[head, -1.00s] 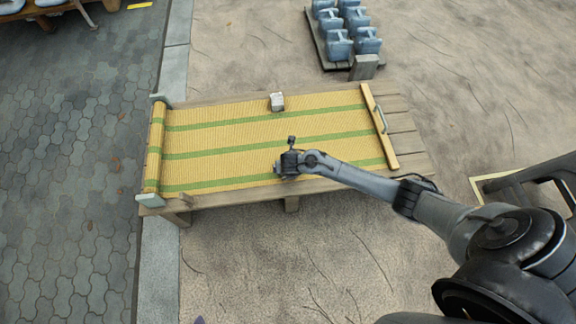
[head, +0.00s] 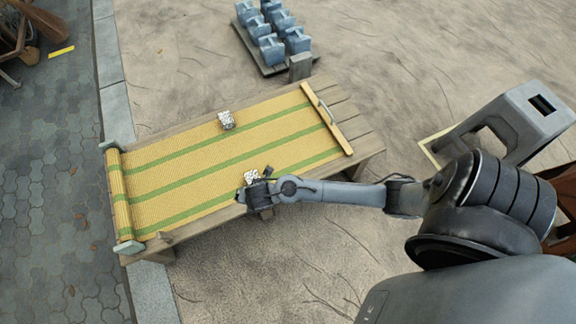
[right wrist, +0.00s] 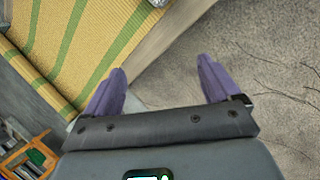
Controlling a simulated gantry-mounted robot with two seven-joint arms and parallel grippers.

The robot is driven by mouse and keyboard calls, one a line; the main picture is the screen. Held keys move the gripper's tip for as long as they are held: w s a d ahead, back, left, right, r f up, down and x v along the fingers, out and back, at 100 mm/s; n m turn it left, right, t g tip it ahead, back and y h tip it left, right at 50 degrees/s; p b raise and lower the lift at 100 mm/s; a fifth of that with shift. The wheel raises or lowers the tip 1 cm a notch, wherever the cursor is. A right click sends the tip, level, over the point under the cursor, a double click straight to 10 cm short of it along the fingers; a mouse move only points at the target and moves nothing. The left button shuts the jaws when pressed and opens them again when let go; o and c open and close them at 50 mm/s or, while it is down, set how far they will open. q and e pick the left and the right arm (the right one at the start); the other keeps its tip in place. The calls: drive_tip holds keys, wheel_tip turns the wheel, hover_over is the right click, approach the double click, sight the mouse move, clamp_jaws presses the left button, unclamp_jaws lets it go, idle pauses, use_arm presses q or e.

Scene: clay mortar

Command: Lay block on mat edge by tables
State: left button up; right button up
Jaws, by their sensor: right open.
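The yellow straw mat with green stripes (head: 200,160) lies along a low wooden table (head: 345,105). One pale speckled block (head: 227,120) sits by the mat's far long edge. A second pale speckled block (head: 251,176) shows by the near long edge, just beyond my right gripper (head: 258,195). Part of a pale block (right wrist: 158,3) is cut off at the top of the right wrist view. My right gripper (right wrist: 162,68) has its purple fingers spread wide and empty, over the table's near edge and the ground. My left gripper is not in view.
A wooden bar with a handle (head: 328,120) lies across the mat's right end; the left end is rolled (head: 119,195). Blue-grey containers (head: 272,48) stand on a pallet behind. A grey stool (head: 515,115) stands right.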

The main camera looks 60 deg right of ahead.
drive_tip(key=s+r+m+y, duration=0.1)
drive_tip(key=s+r+m, duration=1.2)
drive_tip(key=m, duration=0.7)
drive_tip(key=shift+s+r, duration=0.35)
drive_tip(key=shift+s, duration=0.75)
drive_tip(key=shift+r, duration=0.1)
wheel_tip(320, 180, up, 57)
drive_tip(key=p, duration=5.7)
drive_tip(key=shift+r+p, duration=0.15)
drive_tip(key=shift+p, duration=0.15)
drive_tip(key=shift+a, duration=0.1)
